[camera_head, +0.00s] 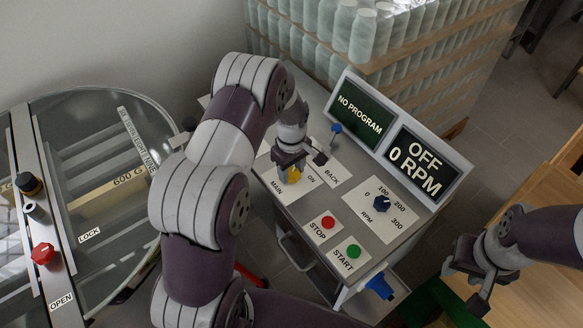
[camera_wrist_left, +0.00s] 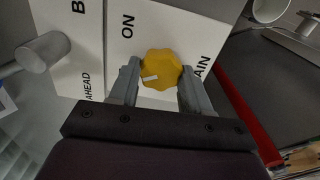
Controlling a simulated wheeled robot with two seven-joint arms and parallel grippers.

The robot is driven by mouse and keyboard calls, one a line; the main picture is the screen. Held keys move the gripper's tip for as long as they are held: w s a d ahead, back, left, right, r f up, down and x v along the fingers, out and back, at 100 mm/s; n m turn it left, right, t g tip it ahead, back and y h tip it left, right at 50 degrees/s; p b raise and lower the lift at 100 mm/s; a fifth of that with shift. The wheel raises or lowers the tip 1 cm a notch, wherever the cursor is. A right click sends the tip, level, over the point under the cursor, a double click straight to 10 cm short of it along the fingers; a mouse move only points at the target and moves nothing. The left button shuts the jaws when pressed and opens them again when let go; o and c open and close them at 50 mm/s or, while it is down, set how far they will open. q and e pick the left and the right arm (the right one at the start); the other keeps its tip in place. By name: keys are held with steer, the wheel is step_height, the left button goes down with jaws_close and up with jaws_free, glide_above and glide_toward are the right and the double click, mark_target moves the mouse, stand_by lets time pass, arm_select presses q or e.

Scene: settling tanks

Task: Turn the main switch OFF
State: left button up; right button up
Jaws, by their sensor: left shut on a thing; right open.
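The main switch is a yellow lobed knob (camera_head: 295,174) on a white plate marked MAIN and ON, on the control panel. In the left wrist view the knob (camera_wrist_left: 161,68) sits between the two fingers of my left gripper (camera_wrist_left: 160,84), which is shut on it. A white mark on the knob points left in that view, below the ON label. Any OFF label is hidden. In the head view my left gripper (camera_head: 290,163) covers part of the knob. My right gripper (camera_head: 472,280) is open and empty, to the right of the panel.
The display (camera_head: 421,167) reads OFF, 0 RPM. A glass-lidded tank (camera_head: 90,150) stands left, a wooden table (camera_head: 545,240) right.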

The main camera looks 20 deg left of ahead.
mark_target(292, 172)
arm_select(q)
steer(key=shift+r+n, duration=0.1)
steer(key=shift+n, duration=0.4)
steer(key=shift+w, duration=0.1)
steer(key=o, duration=1.1)
steer(key=shift+c, duration=0.2)
step_height(292, 172, up, 13)
steer(key=b, duration=0.1)
